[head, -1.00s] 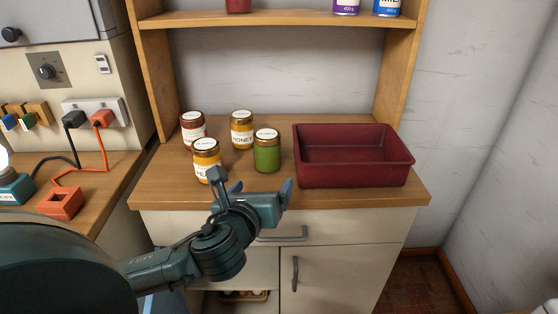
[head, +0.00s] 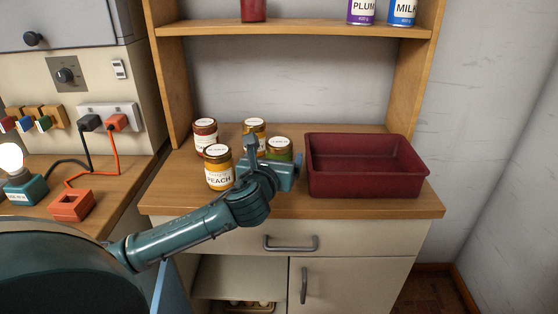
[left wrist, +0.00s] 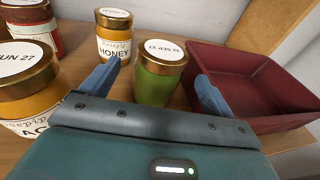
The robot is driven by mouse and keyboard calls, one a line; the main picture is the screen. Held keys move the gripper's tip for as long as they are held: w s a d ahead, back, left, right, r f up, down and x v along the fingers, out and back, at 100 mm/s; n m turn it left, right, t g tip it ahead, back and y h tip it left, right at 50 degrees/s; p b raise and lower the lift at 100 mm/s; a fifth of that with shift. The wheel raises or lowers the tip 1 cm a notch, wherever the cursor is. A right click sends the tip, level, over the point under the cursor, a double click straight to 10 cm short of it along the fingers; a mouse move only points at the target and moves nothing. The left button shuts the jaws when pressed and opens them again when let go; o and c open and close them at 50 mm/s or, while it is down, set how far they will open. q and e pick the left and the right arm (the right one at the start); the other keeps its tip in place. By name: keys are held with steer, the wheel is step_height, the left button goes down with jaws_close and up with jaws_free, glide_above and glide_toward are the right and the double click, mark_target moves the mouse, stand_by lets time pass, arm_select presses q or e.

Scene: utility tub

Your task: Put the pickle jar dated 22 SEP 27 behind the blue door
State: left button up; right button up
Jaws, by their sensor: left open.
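A green jar with a gold lid (head: 279,147) stands on the wooden counter, partly hidden by my left gripper in the head view. A blue panel (head: 172,291), seen nearly edge-on, stands out at the cabinet's lower left, beside an open compartment (head: 222,280).
A peach jar (head: 218,172), a honey jar (left wrist: 114,42) and a red-brown jar (head: 205,136) stand left of the green jar. A dark red tub (head: 365,183) is close on its right. The cabinet also has a drawer (head: 230,236) and a cream door (head: 350,286).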

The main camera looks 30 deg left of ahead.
arm_select(q)
steer(key=shift+x, duration=1.1)
steer(key=c, duration=1.3)
steer(key=shift+r, duration=0.1)
steer(key=shift+c, duration=0.9)
